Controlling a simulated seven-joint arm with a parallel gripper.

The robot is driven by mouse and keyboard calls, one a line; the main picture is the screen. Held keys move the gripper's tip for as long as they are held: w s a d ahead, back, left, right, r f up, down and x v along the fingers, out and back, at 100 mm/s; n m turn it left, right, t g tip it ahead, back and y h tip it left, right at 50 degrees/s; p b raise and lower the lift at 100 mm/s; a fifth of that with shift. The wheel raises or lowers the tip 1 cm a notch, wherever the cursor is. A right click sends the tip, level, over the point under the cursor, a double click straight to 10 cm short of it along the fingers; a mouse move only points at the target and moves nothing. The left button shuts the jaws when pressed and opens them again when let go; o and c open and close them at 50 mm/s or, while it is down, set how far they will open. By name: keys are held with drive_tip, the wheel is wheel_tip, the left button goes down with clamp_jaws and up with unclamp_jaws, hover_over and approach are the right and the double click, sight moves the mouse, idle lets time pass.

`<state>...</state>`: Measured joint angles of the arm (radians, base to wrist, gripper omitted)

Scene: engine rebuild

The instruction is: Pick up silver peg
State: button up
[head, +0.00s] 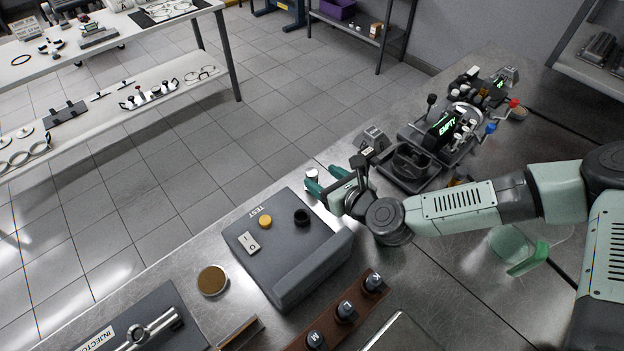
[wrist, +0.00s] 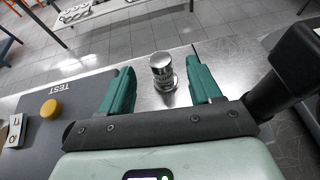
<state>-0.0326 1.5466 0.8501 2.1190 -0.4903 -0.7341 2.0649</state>
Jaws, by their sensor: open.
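The silver peg (wrist: 163,72) is a short metal cylinder standing upright on the steel bench, with dark markings around its side. In the wrist view it stands between and a little beyond the two green fingertips of my gripper (wrist: 161,88). The fingers are spread apart, with a gap on both sides of the peg. In the head view the peg (head: 311,174) shows just past the green fingertips of my gripper (head: 322,180), near the bench's far edge. Its lower part is partly hidden there by a finger.
A grey TEST box (head: 282,250) with a yellow button (head: 265,222) stands close to the left of my gripper. A dark machine with an EMPTY display (head: 447,126) stands to the right. A brown holder with lettered black knobs (head: 345,311) lies in front. The bench edge drops off behind the peg.

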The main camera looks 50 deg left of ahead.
sight(308, 176)
drive_tip(key=f, duration=0.2)
drive_tip(key=a+f, duration=0.1)
drive_tip(key=shift+f, duration=0.35)
drive_tip(key=shift+x, duration=3.2)
clamp_jaws()
